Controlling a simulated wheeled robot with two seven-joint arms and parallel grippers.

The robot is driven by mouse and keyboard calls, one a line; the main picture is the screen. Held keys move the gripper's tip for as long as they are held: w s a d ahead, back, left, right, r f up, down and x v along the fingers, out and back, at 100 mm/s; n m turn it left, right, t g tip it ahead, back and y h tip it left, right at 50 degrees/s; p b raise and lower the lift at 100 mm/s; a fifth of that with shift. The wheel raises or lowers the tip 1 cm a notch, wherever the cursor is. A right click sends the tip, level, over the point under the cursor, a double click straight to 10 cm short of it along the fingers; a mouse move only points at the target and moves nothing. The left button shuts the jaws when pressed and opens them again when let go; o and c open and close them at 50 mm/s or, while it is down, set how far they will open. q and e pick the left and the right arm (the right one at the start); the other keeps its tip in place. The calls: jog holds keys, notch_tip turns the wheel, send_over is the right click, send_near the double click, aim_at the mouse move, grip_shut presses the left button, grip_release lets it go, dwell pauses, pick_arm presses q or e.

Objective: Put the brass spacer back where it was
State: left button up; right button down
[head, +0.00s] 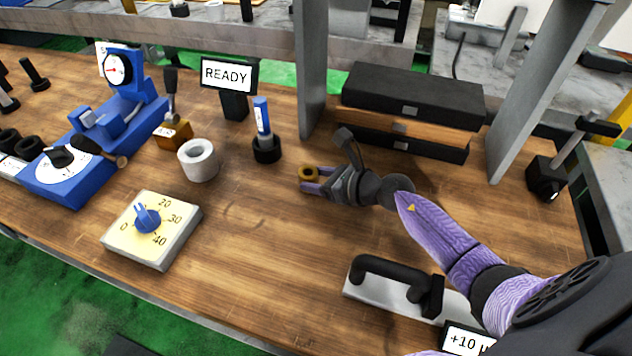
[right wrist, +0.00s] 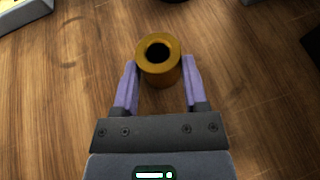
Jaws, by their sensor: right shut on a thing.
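The brass spacer (head: 309,174) is a short golden ring with a dark bore, near the middle of the wooden bench. My right gripper (head: 313,186) is shut on it, one purple finger on each side. In the right wrist view the spacer (right wrist: 160,78) sits between the fingertips of the gripper (right wrist: 159,72), bore facing the camera. I cannot tell whether the spacer touches the bench or hangs just above it. My left gripper is not in view.
Left of the spacer stand a white ring (head: 198,161), a black holder with a blue-topped tool (head: 266,150) and a dial box (head: 152,232). A blue gauge stand (head: 90,150) is farther left. Dark stacked blocks (head: 412,97) stand behind. Bare wood (head: 265,240) lies in front.

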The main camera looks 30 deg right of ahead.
jog(key=shift+r, duration=0.1)
jog(key=shift+c, duration=1.2)
grip_release()
jog(key=shift+o, duration=0.6)
jog(key=shift+s+d+r, duration=0.15)
jog(key=shift+s+r, duration=0.05)
jog(key=shift+s, duration=0.05)
jog(key=p+v, duration=0.2)
jog(key=v, duration=0.9)
jog(key=shift+s+d+p, duration=0.1)
jog(key=shift+s+p, duration=0.1)
jog(key=shift+p, duration=0.1)
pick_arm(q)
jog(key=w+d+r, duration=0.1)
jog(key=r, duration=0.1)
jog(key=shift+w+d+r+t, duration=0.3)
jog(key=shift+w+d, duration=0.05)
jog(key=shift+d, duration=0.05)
